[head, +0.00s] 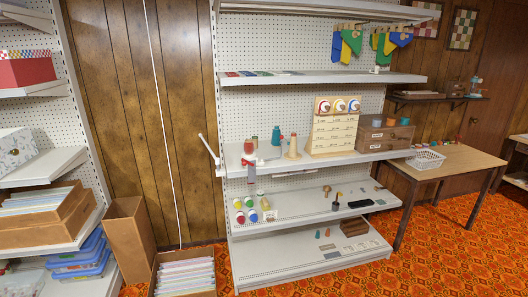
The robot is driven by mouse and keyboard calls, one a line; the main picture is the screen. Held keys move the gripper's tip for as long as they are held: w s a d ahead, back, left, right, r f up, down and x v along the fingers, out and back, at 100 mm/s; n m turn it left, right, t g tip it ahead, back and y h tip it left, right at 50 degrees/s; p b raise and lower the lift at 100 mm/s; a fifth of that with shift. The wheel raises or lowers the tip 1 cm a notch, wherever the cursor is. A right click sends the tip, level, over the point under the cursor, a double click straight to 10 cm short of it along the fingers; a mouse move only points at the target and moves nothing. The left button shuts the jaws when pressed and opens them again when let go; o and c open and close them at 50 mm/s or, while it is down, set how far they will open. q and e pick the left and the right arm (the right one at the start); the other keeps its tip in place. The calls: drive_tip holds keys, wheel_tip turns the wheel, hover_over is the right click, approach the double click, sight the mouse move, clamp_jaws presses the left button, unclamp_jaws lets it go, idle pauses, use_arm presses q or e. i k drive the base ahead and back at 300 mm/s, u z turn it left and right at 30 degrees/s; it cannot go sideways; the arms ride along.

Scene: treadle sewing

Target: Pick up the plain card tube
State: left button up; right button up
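I cannot pick out the plain card tube with certainty; the small items are too small to tell. On the middle shelf (325,166) of the white pegboard unit stand a tan cone-shaped piece (293,150), a teal bottle-like item (276,136) and a red-and-tan item (249,146). On the shelf below, at its left, is a group of small spool-like items with green, red and blue ends (240,217). Neither of my grippers is in view.
A tall brown open box (130,240) and a carton of upright sleeves (184,275) stand on the floor left of the unit. A wooden table (453,166) with a white basket (426,160) is at the right. The patterned orange carpet (440,255) is clear at front right.

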sight(249, 145)
drive_tip(key=z, duration=0.45)
drive_tip(key=i, duration=0.75)
drive_tip(key=z, duration=0.7)
drive_tip(key=i, duration=2.15)
drive_tip(key=u, duration=1.5)
drive_tip(key=i, duration=0.8)
drive_tip(key=u, duration=0.75)
